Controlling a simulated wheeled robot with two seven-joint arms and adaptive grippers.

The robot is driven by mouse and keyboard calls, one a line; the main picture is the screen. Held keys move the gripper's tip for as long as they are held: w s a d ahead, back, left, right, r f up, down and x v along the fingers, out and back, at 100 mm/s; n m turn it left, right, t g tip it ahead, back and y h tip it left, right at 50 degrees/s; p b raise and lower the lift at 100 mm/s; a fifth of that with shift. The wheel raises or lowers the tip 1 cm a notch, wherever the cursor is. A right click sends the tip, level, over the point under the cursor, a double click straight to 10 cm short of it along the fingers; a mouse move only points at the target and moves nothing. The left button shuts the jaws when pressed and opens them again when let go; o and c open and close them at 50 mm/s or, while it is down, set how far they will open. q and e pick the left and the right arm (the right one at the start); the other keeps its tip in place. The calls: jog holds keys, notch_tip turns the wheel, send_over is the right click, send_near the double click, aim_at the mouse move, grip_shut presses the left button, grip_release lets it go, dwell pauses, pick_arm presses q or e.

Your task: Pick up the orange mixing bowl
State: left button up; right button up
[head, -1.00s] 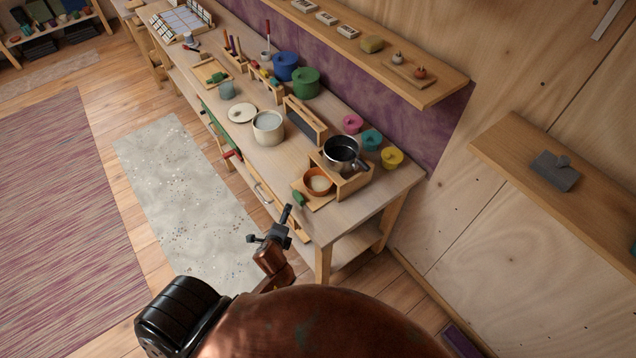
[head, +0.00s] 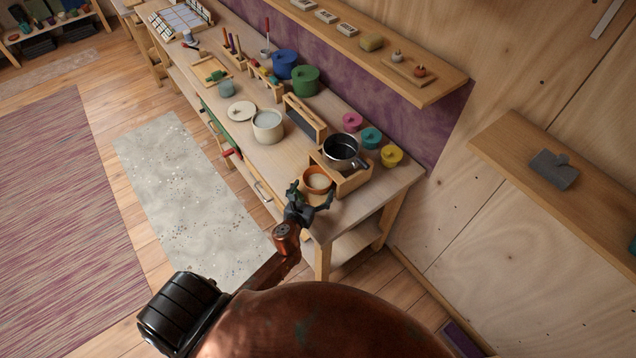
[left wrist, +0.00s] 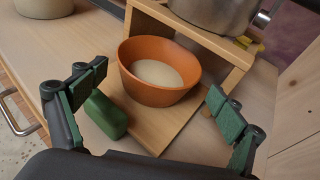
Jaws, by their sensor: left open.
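The orange mixing bowl (head: 318,179) stands upright at the near end of the workbench, with something pale inside. In the left wrist view the orange bowl (left wrist: 157,86) rests on a wooden board (left wrist: 160,128), between and beyond my fingertips. My left gripper (head: 313,197) is open and empty at the bench's front edge, just short of the bowl. Its green-padded fingers (left wrist: 155,98) are spread to either side of the bowl and appear apart from it. My right gripper is in neither view.
A green block (left wrist: 106,114) lies beside the bowl, close to the left finger. A wooden stand (left wrist: 228,55) with a dark steel pot (head: 343,151) is right behind the bowl. A cream pot (head: 268,128) stands farther left. Lidded pots, one yellow (head: 392,156), line the back.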

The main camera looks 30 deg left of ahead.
aim_at(316, 187)
pick_arm(q)
jog(key=x, duration=0.4)
jog(key=shift+w+a+f, duration=0.15)
jog(key=shift+f, duration=0.15)
jog(key=c, duration=0.9)
jog(key=shift+c, duration=0.5)
jog(key=shift+r, duration=0.1)
